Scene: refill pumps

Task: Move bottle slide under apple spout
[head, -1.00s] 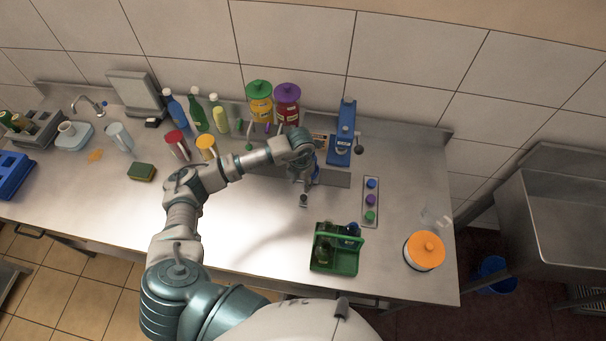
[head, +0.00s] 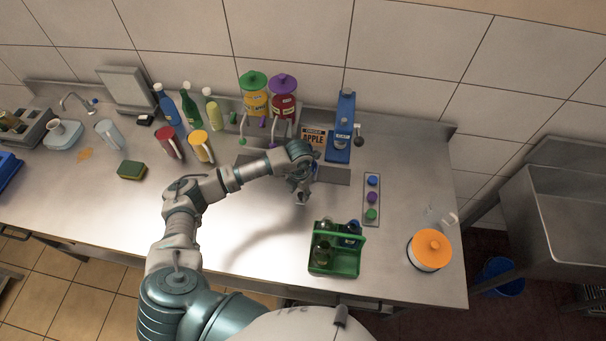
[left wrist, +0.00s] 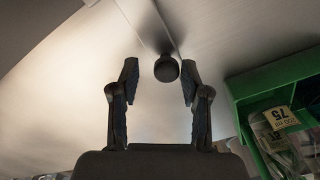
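My left gripper (head: 301,186) hangs low over the middle of the counter, in front of a dark grey strip (head: 333,176) that looks like the bottle slide's track. In the left wrist view the gripper (left wrist: 159,82) is open, with a dark round knob (left wrist: 166,68) on a thin rod between or just beyond its fingertips. I cannot tell whether they touch it. A yellow dispenser with a green lid (head: 254,96) and a red one with a purple lid (head: 284,100) stand at the back. My arm partly hides the area below their spouts. My right gripper is not in view.
An APPLE sign (head: 313,138) stands beside a blue pump (head: 343,125). A green caddy (head: 334,262) with bottles sits near the front edge; it also shows close by in the left wrist view (left wrist: 245,110). A button panel (head: 372,198) and orange-lidded jar (head: 429,250) are at right.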

